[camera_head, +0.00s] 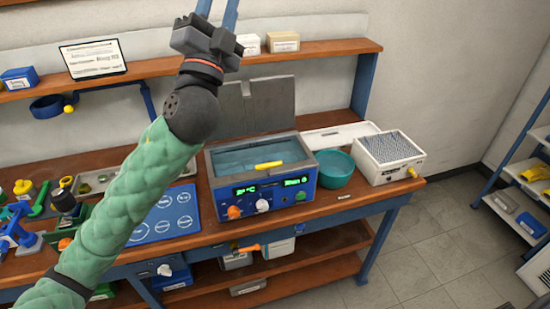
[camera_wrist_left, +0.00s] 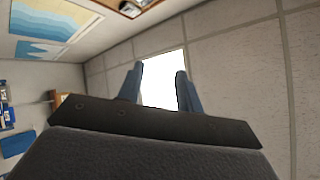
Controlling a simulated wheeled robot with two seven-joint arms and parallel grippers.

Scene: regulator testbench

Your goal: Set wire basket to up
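A blue bath (camera_head: 262,180) stands on the bench with its grey lid (camera_head: 257,105) raised behind it and bluish water inside. A yellow handle (camera_head: 268,165) lies low at the bath's front rim; it may belong to the wire basket, whose mesh I cannot make out in the water. The bath's front has lit green displays, an orange knob (camera_head: 234,212) and a white knob (camera_head: 262,205). My left gripper (camera_head: 228,14) points up, high above and left of the bath. The left wrist view shows its two blue fingers (camera_wrist_left: 158,92) apart with nothing between. My right gripper is not in view.
A teal bowl (camera_head: 334,169) and a white box with a gridded top (camera_head: 388,158) stand right of the bath. A blue mat (camera_head: 168,214) lies to its left, partly behind my arm. A wall shelf (camera_head: 330,50) runs above the bench.

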